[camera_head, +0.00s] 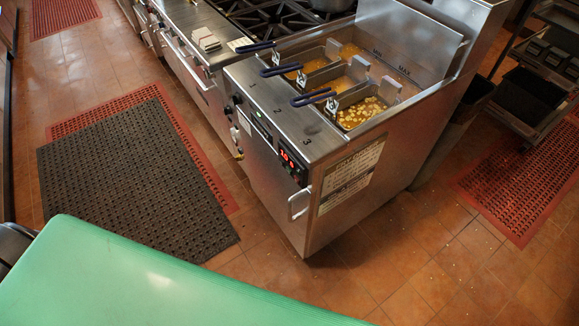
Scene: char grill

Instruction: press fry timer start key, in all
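The steel deep fryer (300,208) stands right of centre. On its upper front edge is a dark timer panel with a red lit display (287,158) and small keys beside it, too small to read. A second panel part with a small green light (261,131) sits to its left. Three fry baskets hang in the oil with dark blue handles; the nearest basket (363,113), by the number 3, holds pale yellow pieces. The other two are by numbers 1 and 2. Neither of my grippers shows in the head view.
A range with black grates (273,18) adjoins the fryer at the back left. A black mat (135,178) lies over a red mat on the tiled floor. A dark bin (458,125) and a rack (541,85) stand right.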

